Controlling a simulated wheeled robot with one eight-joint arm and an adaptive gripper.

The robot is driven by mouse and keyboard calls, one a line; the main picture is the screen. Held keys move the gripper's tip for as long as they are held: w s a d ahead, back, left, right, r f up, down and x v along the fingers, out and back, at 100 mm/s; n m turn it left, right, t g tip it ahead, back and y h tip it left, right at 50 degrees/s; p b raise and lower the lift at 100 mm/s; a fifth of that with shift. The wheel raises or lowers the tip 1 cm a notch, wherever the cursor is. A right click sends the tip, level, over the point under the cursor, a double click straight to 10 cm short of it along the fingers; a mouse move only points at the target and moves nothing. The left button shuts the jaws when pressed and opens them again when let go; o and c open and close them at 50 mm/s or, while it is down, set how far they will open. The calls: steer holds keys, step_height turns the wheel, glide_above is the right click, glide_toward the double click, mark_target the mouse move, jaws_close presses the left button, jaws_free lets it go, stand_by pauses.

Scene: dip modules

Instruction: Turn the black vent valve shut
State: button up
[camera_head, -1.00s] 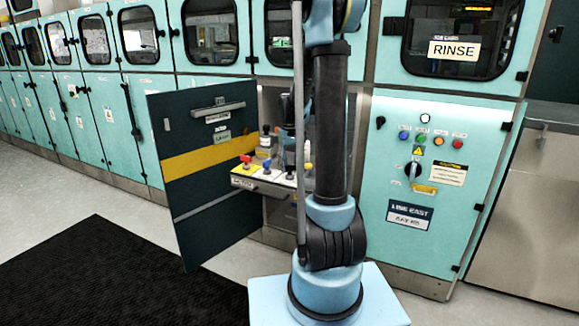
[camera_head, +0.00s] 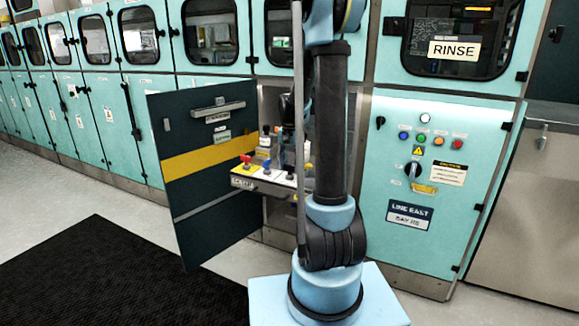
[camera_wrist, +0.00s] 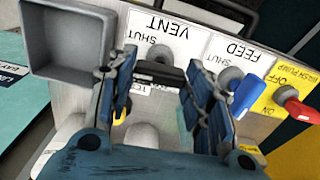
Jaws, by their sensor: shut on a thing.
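In the wrist view the black vent valve (camera_wrist: 160,71) shows as a dark handle under the upside-down VENT and SHUT labels. My gripper (camera_wrist: 158,85) has its two blue fingers on either side of this handle, closed on it; the exact contact is partly hidden by the fingers. In the head view my gripper (camera_head: 284,150) is low over the valve panel, partly behind my arm, and the black handle cannot be made out there. The blue feed valve handle (camera_wrist: 249,92) is just right of my right finger in the wrist view.
The red wash pump handle (camera_wrist: 299,108) is at the wrist view's right. A grey square open cup (camera_wrist: 62,42) is at upper left. A yellow handle (camera_head: 308,166) is on the panel's right. An open dark door (camera_head: 205,185) stands left of the panel.

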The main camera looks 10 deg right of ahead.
steer(key=shift+m, duration=0.4)
steer(key=o, duration=1)
steer(key=shift+o, duration=0.2)
step_height(320, 180, up, 12)
stand_by(0.4)
